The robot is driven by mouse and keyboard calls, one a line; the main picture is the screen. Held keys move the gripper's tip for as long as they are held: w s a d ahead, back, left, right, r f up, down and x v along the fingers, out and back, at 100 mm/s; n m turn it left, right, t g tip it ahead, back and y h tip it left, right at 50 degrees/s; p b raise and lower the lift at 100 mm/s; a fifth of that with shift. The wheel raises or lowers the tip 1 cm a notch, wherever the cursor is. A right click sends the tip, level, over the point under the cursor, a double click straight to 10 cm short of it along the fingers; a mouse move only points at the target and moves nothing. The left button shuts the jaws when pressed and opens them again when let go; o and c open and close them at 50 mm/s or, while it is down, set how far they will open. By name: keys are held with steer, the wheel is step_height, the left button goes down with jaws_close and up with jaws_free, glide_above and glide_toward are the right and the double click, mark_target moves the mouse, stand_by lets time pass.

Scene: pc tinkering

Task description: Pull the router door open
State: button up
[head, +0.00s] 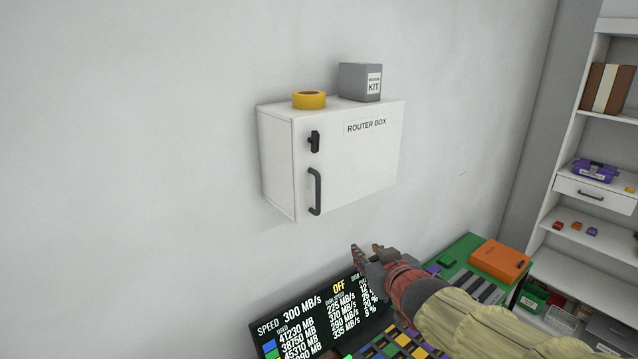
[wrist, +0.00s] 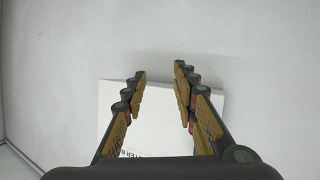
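The white router box (head: 345,155) is mounted on the wall in the head view, with its door shut flush. A black curved handle (head: 315,192) is at the left of the door, below a small black latch (head: 314,141). My gripper (head: 366,249) is below the box and to the right of the handle, apart from it. In the wrist view my gripper (wrist: 160,75) has its two fingers spread with nothing between them. Part of the white box (wrist: 152,112) shows behind the fingers there; the handle is not visible in that view.
A yellow tape roll (head: 309,100) and a grey kit box (head: 359,82) stand on the router box. Below are a dark screen panel (head: 318,318) and an orange case (head: 499,260). Shelves (head: 607,150) stand at the right. The wall left of the box is clear.

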steer(key=w+a+r+n+t+y, duration=0.1)
steer(key=w+a+r+t+y, duration=0.15)
steer(key=a+r, duration=0.3)
steer(key=y, duration=0.3)
glide_toward(319, 196)
steer(key=w, duration=0.1)
steer(key=shift+n+t, duration=0.3)
steer(key=shift+t, duration=0.05)
steer(key=shift+a+f+p+x, duration=0.1)
steer(key=shift+p+x, duration=0.05)
steer(key=shift+x, duration=1.2)
steer(key=shift+a+f+p+x, duration=0.1)
steer(key=shift+p+x, duration=0.05)
steer(key=shift+x, duration=1.2)
steer(key=shift+a+f+p+x, duration=0.1)
steer(key=shift+f+p+x, duration=0.05)
steer(key=shift+x, duration=1.2)
steer(key=shift+s, duration=0.1)
jaws_close()
